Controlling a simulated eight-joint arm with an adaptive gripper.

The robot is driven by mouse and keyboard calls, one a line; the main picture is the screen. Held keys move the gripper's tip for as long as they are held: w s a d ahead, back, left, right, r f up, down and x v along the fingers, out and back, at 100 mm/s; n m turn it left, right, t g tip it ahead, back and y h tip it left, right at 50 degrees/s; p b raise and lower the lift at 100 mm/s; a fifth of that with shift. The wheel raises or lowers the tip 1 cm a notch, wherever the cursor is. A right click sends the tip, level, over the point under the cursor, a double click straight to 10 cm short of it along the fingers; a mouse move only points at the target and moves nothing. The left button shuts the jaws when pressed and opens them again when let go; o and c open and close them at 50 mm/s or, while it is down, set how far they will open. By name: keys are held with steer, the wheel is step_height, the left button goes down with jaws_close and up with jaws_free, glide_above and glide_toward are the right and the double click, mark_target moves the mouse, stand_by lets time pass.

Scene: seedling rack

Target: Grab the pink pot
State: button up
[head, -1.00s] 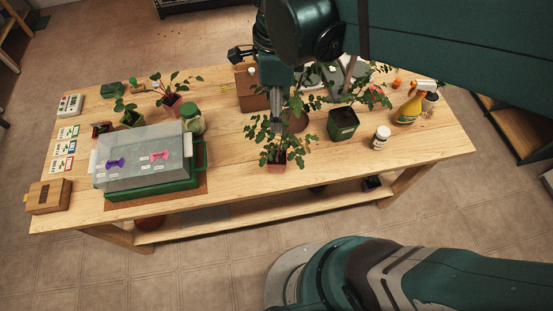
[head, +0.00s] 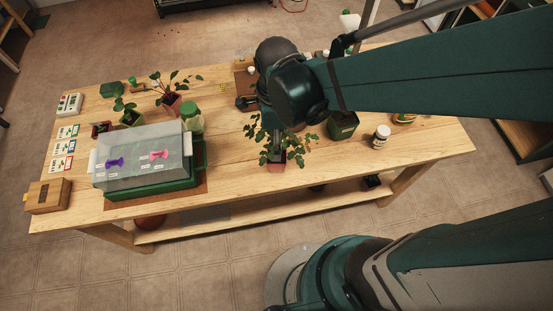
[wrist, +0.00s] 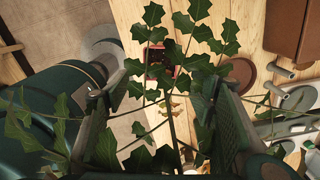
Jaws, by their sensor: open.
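A pink pot (head: 274,166) with a leafy plant stands near the front edge of the table. Another pinkish pot (head: 172,106) with a plant stands at the back left. My gripper (head: 275,148) is among the leaves just above the front pot, partly hidden by foliage and my arm. In the wrist view, my gripper (wrist: 155,112) has its fingers apart, with stem and leaves between them. The front pot shows there as a reddish rim with dark soil (wrist: 160,58), beyond the fingertips and partly covered by leaves.
A clear-lidded green propagator (head: 150,160) stands left of the front pot. A dark green pot (head: 342,126) and a white jar (head: 381,136) stand to the right. The table (head: 235,180) is bare between propagator and plant.

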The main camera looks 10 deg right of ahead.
steer(key=shift+f, duration=2.15)
steer(key=shift+f+b, duration=0.35)
steer(key=shift+f, duration=0.95)
steer(key=shift+f, duration=0.1)
steer(key=shift+f+b, duration=0.8)
steer(key=shift+f, duration=1.7)
steer(key=c, duration=1.1)
